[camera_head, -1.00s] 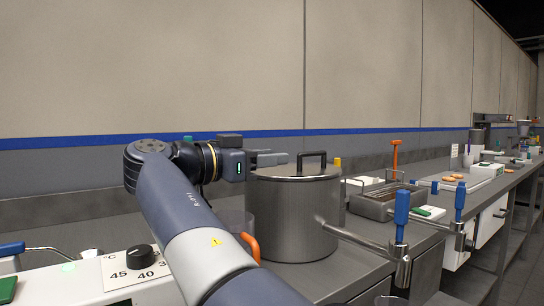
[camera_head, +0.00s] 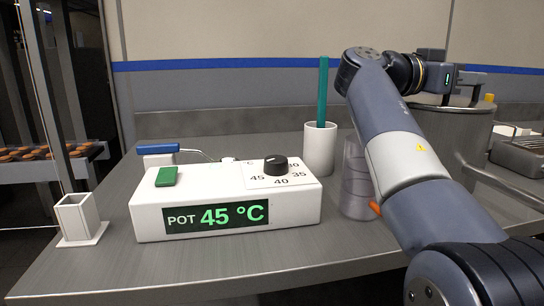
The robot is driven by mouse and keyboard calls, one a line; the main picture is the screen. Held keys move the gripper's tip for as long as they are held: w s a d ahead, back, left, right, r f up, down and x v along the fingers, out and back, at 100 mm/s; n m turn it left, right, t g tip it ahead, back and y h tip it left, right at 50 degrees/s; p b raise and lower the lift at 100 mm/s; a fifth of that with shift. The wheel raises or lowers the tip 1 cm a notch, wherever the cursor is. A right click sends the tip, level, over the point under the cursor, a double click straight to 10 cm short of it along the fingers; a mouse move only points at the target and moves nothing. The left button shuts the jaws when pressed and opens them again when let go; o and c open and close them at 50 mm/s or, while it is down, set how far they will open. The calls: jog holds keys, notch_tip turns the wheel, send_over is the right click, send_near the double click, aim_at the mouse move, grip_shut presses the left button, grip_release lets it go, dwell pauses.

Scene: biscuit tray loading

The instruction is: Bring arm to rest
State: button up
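My gripper (camera_head: 474,83) is at the upper right, at the end of my raised, bent arm. The pot is partly hidden behind my arm.
A white control box (camera_head: 225,200) reads POT 45 °C, with a black dial (camera_head: 276,165) and green button (camera_head: 166,177). A white cup (camera_head: 319,150) holds a green stick (camera_head: 323,90). A clear jug (camera_head: 355,185) stands beside my arm. A small square white holder (camera_head: 78,217) is left.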

jog(key=shift+w+r+n+p, duration=0.2)
jog(key=shift+r+n+p, duration=0.1)
jog(key=shift+r+p, duration=0.25)
jog(key=shift+r, duration=0.1)
